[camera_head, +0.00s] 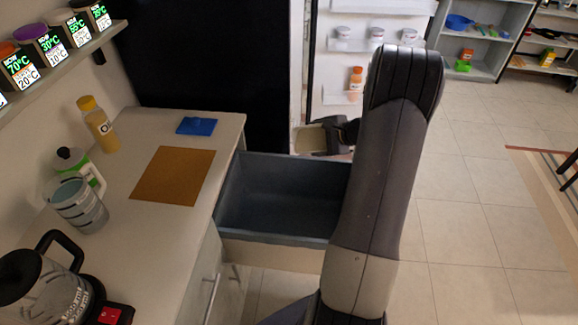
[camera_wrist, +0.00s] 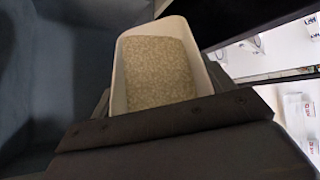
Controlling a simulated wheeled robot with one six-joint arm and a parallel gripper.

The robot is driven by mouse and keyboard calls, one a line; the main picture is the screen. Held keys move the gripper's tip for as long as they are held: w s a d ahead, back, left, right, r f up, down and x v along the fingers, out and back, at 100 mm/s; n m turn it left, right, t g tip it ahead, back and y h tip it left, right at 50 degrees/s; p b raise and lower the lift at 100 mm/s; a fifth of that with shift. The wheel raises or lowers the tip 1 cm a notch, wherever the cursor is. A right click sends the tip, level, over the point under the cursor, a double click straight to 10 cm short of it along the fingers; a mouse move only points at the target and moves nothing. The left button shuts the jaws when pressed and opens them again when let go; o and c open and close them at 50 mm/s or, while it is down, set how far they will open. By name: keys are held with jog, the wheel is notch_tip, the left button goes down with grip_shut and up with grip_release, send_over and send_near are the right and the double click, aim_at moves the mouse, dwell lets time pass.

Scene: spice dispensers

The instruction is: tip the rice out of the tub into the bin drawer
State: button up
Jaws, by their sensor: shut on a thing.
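The tub (camera_wrist: 160,70) is a white, open container with pale grainy rice (camera_wrist: 155,75) in it, seen in the wrist view. My gripper (camera_wrist: 160,115) is shut on the tub's near end. In the head view the tub (camera_head: 312,139) shows at the back edge of the bin drawer, with my gripper (camera_head: 335,137) at its right side. The bin drawer (camera_head: 280,195) is pulled out from the counter, a deep grey-blue bin that looks empty where visible. My arm hides its right side. The drawer's inside (camera_wrist: 50,70) fills the left of the wrist view.
The counter (camera_head: 120,235) at left holds a brown mat (camera_head: 173,175), a blue lid (camera_head: 197,126), a juice bottle (camera_head: 98,124), a blender cup (camera_head: 78,203) and a kettle (camera_head: 40,285). An open fridge door (camera_head: 345,60) stands behind the drawer. Floor (camera_head: 470,230) at right is clear.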

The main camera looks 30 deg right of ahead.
jog(key=shift+s+a+r+n+t+h+b, duration=0.2)
jog(key=shift+a+r+n+t+h+b, duration=0.25)
jog(key=shift+b, duration=0.95)
jog(key=shift+s+a+r+n+t+h+b, duration=0.25)
jog(key=shift+a+r+n+h+b, duration=0.3)
jog(key=shift+b, duration=0.85)
jog(key=shift+s+a+r+n+t+h+b, duration=0.1)
jog(key=shift+s+a+n+t+h+b, duration=0.2)
jog(key=shift+b, duration=0.55)
jog(key=shift+s+a+n+t+h+b, duration=0.1)
jog(key=shift+a+h+b, duration=0.3)
jog(key=shift+b, duration=0.45)
jog(key=shift+s+a+r+n+t+h+b, duration=0.1)
jog(key=shift+s+a+n+t+h+b, duration=0.3)
jog(key=shift+b, duration=2.2)
jog(key=shift+s+a+r+n+t+h+b, duration=0.1)
jog(key=shift+a+n+t+h+b, duration=0.3)
jog(key=shift+b, duration=2.2)
jog(key=shift+s+a+r+n+t+h+b, duration=0.1)
jog(key=shift+s+a+n+t+h+b, duration=0.35)
jog(key=shift+b, duration=2.15)
